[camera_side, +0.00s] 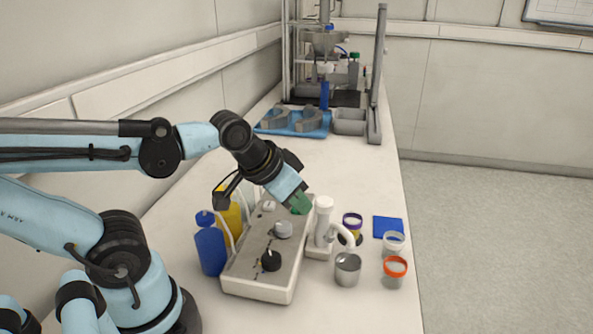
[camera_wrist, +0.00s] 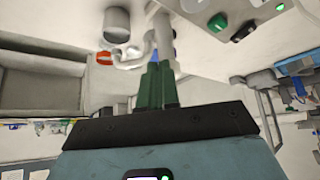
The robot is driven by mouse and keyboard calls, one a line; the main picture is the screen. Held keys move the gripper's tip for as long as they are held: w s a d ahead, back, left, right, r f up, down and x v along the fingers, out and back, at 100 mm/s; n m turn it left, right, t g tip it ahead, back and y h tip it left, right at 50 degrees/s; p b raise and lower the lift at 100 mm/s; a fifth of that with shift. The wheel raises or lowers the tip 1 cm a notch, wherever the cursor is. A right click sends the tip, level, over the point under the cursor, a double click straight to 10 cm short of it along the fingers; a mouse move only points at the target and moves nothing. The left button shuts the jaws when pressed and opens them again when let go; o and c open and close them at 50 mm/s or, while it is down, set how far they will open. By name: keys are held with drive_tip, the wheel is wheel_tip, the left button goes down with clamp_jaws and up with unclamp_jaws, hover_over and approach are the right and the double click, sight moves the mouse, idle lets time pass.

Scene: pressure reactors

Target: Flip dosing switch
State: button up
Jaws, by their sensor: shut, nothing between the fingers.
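The dosing unit (camera_side: 262,283) is a pale box with a grey sloped top, standing on the bench in the side view. It carries a black knob (camera_side: 271,261), a grey knob (camera_side: 283,229) and a small pale part near its far end. I cannot tell which control is the dosing switch. A white dispenser with a curved spout (camera_side: 324,222) stands at its right. My gripper (camera_side: 301,204) has green fingers, shut and empty, over the unit's far right end beside the dispenser. The closed fingers also show in the wrist view (camera_wrist: 157,84). Any contact is unclear.
Blue (camera_side: 210,248) and yellow bottles stand left of the unit. A metal cup (camera_side: 347,270), an orange-rimmed jar (camera_side: 394,272) and other jars stand right of it. A blue tray (camera_side: 283,131) and a tall frame are behind. The bench between is clear.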

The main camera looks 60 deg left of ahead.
drive_tip(key=shift+o, duration=1.1)
drive_tip(key=shift+s+f, duration=0.1)
drive_tip(key=shift+f, duration=0.05)
drive_tip(key=shift+o, duration=1.1)
drive_tip(key=shift+w+a+r+m, duration=0.2)
drive_tip(key=shift+a+m, duration=0.1)
drive_tip(key=o, duration=0.4)
drive_tip(key=w+a+m+g, duration=0.1)
drive_tip(key=a, duration=0.1)
drive_tip(key=w+a+r+m, duration=0.1)
drive_tip(key=a, duration=0.2)
drive_tip(key=w+a+r+m+g, duration=0.1)
drive_tip(key=a, duration=0.2)
drive_tip(key=shift+w+r+g+h, duration=0.1)
drive_tip(key=shift+r+g+h, duration=0.1)
drive_tip(key=shift+g+h, duration=0.15)
drive_tip(key=w+a+m+g+h, duration=0.1)
drive_tip(key=a+m+h, duration=0.3)
drive_tip(key=a, duration=0.7)
drive_tip(key=shift+m+y, duration=0.65)
drive_tip(key=shift+m, duration=0.15)
drive_tip(key=x, duration=1.1)
drive_tip(key=shift+w+a+f, duration=0.1)
drive_tip(key=shift+a+f, duration=0.05)
drive_tip(key=shift+f, duration=0.15)
